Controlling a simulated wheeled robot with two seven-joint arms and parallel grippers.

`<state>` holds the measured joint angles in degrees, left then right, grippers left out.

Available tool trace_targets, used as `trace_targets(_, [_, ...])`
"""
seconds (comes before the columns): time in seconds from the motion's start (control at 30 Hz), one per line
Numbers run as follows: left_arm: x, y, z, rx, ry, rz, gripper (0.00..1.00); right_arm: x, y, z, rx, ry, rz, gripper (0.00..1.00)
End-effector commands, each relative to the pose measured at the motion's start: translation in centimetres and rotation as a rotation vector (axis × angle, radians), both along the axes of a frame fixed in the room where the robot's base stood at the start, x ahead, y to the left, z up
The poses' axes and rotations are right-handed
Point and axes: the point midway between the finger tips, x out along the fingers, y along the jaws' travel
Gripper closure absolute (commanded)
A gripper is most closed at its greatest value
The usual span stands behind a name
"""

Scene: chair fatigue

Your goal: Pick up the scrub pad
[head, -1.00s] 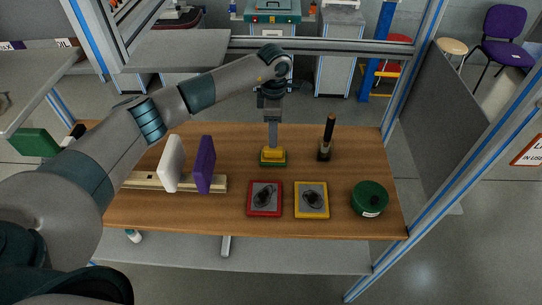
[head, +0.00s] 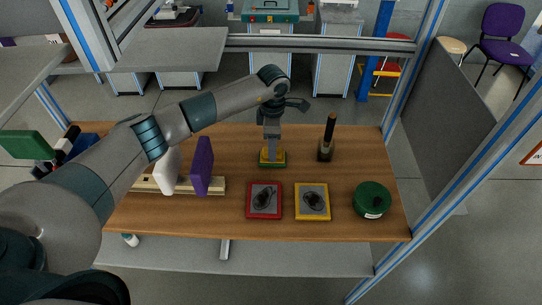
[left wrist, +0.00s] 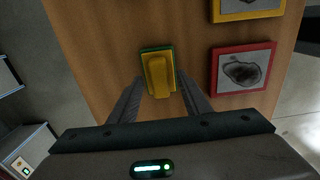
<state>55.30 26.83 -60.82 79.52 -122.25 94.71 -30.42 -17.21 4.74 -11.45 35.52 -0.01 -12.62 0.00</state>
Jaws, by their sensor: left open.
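The scrub pad (head: 279,164) is a small yellow block with a green layer, lying on the brown wooden table (head: 230,150). In the left wrist view the two fingers of the gripper (left wrist: 158,100) are spread, one on each side of the pad's near end. A gap shows on both sides; whether the tips reach the pad's height I cannot tell. My right gripper is not in view.
Red-framed (head: 264,213) and yellow-framed (head: 313,215) tiles lie in front of the pad. A dark upright tool (head: 327,140) and a green round tin (head: 372,198) stand to the right. White (head: 167,172) and purple (head: 201,166) panels stand in a wooden rack (head: 146,185) at left.

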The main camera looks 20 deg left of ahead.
Motion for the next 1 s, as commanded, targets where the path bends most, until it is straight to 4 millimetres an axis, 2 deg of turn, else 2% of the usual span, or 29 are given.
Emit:
trace_targets(0.03, [-0.2, -0.3, -0.9, -0.001, 0.002, -0.002, 0.56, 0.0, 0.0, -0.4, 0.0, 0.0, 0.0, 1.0])
trace_targets(0.2, [-0.5, -0.6, -2.1, -0.001, 0.0, -0.004, 0.56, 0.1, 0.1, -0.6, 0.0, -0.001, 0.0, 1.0])
trace_targets(0.67, [-0.5, -0.6, -2.1, -0.001, 0.0, -0.004, 0.56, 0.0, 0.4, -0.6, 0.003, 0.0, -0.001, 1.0])
trace_targets(0.7, [-0.5, -0.6, -2.1, -0.001, 0.0, -0.004, 0.59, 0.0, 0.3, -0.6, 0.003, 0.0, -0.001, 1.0])
trace_targets(0.87, [-0.5, -0.6, -2.1, -0.001, 0.0, -0.004, 0.97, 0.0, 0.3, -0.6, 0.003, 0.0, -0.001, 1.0])
trace_targets(0.9, [-0.5, -0.6, -2.1, -0.001, 0.0, -0.004, 1.0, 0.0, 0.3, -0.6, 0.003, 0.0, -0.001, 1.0])
trace_targets(1.0, [-0.4, -0.6, -2.1, -0.001, 0.0, -0.004, 1.0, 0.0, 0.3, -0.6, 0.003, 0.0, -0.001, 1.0])
